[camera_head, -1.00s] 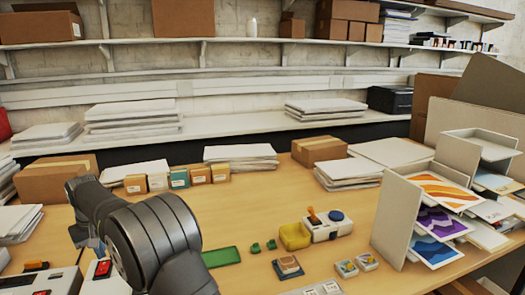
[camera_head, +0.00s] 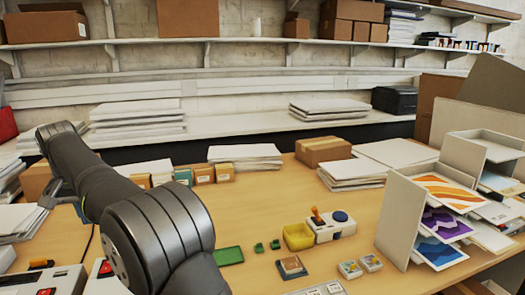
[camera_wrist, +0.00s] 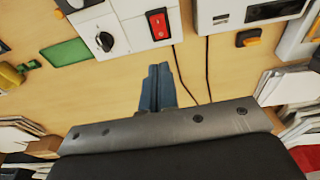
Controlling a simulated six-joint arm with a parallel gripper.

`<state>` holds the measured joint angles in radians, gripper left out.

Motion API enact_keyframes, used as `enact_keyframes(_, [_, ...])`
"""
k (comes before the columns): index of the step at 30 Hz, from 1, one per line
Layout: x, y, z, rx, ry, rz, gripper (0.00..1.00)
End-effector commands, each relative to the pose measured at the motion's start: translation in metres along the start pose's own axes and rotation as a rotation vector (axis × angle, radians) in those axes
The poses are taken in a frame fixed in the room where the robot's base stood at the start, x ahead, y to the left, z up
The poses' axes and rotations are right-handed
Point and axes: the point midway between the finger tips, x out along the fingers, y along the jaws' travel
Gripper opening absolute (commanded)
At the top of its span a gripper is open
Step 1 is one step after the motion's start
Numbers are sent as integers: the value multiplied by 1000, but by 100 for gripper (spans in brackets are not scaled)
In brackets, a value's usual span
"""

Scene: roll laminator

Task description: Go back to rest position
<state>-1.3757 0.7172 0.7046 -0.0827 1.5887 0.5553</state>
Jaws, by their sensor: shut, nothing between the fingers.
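My gripper (camera_wrist: 158,72) is shut and empty in the wrist view, its two blue-grey fingers pressed together above bare wooden table. Just beyond the fingertips are a white control unit with a black knob (camera_wrist: 106,41) and a red rocker switch (camera_wrist: 158,23). The fingers appear apart from both. In the head view, my arm rises from the bottom and bends to the left. My gripper's end shows only in small part at the left, beyond the forearm, and its fingers are hard to make out there.
A paper sorter (camera_head: 398,215) stands at the right.

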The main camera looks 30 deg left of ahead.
Motion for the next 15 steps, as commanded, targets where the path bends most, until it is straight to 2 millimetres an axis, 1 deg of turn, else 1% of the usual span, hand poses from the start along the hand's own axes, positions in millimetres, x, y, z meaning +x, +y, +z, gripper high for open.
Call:
enact_keyframes(1, [-5,0,2,24,4,2,0])
enact_keyframes(2, [-6,0,2,34,4,5,0])
enact_keyframes(3, [2,0,2,32,0,6,0])
enact_keyframes(6, [9,0,2,30,2,5,0])
enact_keyframes(9, [13,0,2,30,2,5,0])
enact_keyframes(15, [14,0,2,29,2,4,0])
